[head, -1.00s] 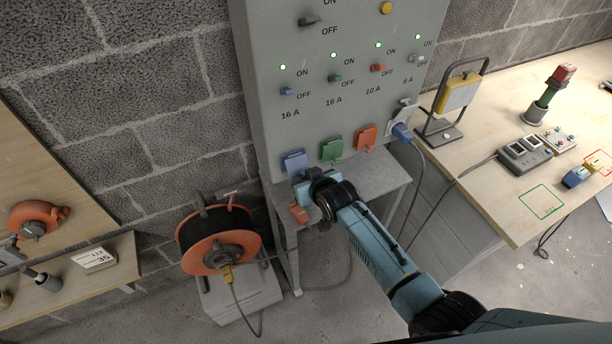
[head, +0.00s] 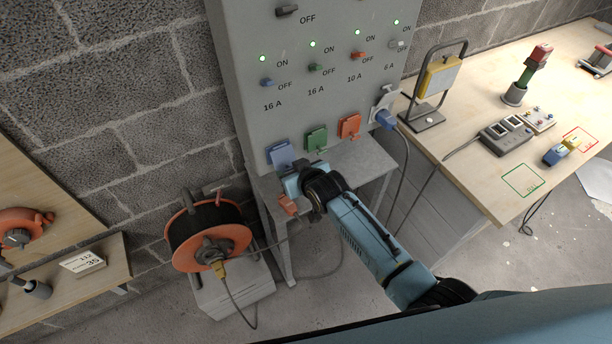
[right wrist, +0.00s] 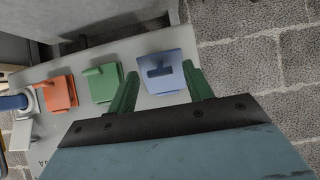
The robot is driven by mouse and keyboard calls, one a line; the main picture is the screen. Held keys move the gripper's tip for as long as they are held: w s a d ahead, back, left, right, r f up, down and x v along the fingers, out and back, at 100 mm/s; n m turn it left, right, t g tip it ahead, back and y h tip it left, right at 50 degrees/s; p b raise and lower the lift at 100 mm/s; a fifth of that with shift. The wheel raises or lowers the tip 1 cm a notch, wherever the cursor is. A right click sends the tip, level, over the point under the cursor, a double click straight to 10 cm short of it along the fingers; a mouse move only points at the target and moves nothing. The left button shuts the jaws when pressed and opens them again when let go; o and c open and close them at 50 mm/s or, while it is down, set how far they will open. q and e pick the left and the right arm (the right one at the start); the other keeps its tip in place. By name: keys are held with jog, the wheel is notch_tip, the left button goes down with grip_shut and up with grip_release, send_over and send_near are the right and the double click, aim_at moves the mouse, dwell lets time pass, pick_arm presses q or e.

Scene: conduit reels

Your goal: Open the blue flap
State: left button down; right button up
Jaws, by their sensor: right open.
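The blue flap (head: 280,155) is at the left end of a row of socket flaps low on the grey panel. It looks shut over its socket. My right gripper (head: 292,184) is just below and in front of it. In the right wrist view, my right gripper (right wrist: 160,72) is open, with its two green fingers apart. The blue flap (right wrist: 166,74) and its small tab show between and just beyond the fingertips. I cannot tell whether either finger touches it. My left gripper is not in view.
A green flap (head: 316,140) and a red flap (head: 350,126) sit to the right, then a blue plug (head: 385,119) in a socket. A grey ledge (head: 352,165) lies below. An orange cable reel (head: 210,245) stands at lower left. A workbench (head: 470,165) is at right.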

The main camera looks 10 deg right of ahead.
jog(key=p+v, duration=0.2)
jog(key=v, duration=1)
jog(key=shift+s, duration=0.15)
